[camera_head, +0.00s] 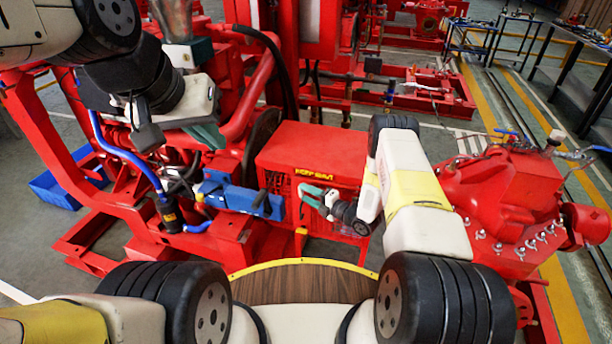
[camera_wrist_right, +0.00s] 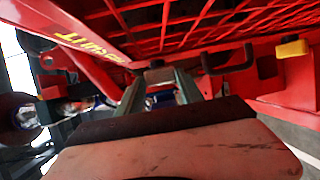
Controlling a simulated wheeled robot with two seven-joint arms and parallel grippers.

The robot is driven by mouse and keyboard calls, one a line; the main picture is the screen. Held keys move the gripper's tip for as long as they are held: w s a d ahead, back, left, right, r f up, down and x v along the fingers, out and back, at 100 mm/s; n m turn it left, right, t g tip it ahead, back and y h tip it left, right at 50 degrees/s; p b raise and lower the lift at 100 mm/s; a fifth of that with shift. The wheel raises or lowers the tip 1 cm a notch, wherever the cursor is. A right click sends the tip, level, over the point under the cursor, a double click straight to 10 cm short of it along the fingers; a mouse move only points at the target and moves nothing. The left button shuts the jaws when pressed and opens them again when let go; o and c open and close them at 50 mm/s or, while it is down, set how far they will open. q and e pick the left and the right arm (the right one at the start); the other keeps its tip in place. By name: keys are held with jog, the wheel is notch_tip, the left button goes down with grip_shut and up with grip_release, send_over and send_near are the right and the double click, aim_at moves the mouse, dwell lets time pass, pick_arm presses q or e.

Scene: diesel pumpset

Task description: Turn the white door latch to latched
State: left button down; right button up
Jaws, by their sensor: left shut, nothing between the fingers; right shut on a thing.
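The red door box (camera_head: 310,150) with "KEEP SHUT" lettering and a mesh front stands at the middle of the head view. My right gripper (camera_head: 311,192) is at its front, teal fingers pointing left. In the right wrist view, my right gripper (camera_wrist_right: 159,82) is shut on a small pale piece, the white door latch (camera_wrist_right: 158,75), beside the mesh. The fingers hide most of the latch, so I cannot tell its angle. My left gripper (camera_head: 210,137) is shut and empty, over the engine left of the box.
A black handle (camera_wrist_right: 228,66) and a yellow block (camera_wrist_right: 292,48) sit near the mesh door. A blue unit (camera_head: 240,200) stands left of the box. A large red pump casing (camera_head: 505,200) is right of my right arm. A blue bin (camera_head: 62,190) is at left.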

jog(key=shift+f+t+y, duration=0.2)
jog(key=shift+t+y, duration=0.1)
jog(key=shift+y, duration=0.1)
dwell(0.4)
jog(key=o, duration=1.4)
jog(key=v, duration=0.7)
jog(key=shift+s+d+f, duration=0.15)
jog(key=shift+s+d, duration=0.1)
jog(key=shift+m, duration=0.3)
